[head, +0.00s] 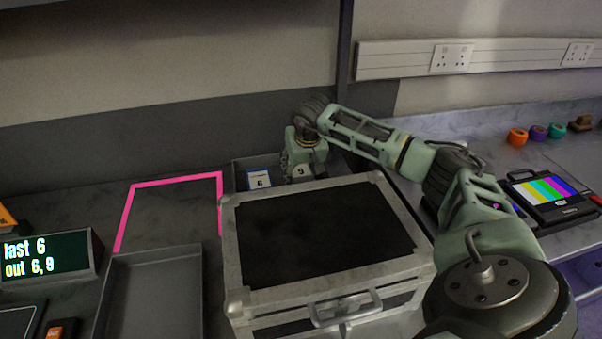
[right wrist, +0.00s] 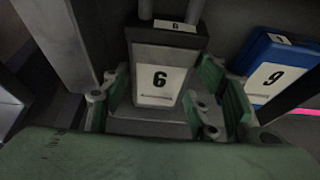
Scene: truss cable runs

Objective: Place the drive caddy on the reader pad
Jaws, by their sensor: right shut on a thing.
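My right gripper (head: 303,176) reaches down into a bin behind the black case. It is shut on a dark drive caddy with a white label (head: 302,170), which also shows between the fingers in the right wrist view (right wrist: 160,80). A blue caddy (head: 259,181) stands beside it, apart from the fingers, and also shows in the right wrist view (right wrist: 284,68). The held caddy's label reads 9 in the head view and 6 in the wrist view; the blue one's reads the reverse. A dark flat pad (head: 18,320), possibly the reader pad, is partly cut off at lower left. My left gripper is not in view.
The metal-edged case (head: 325,235) stands before the bin (head: 239,172). A display (head: 45,258) reads "last 6, out 6, 9". A grey tray (head: 155,290) and a pink taped outline (head: 170,181) lie left of the case. A colour-bar monitor (head: 548,196) is at right.

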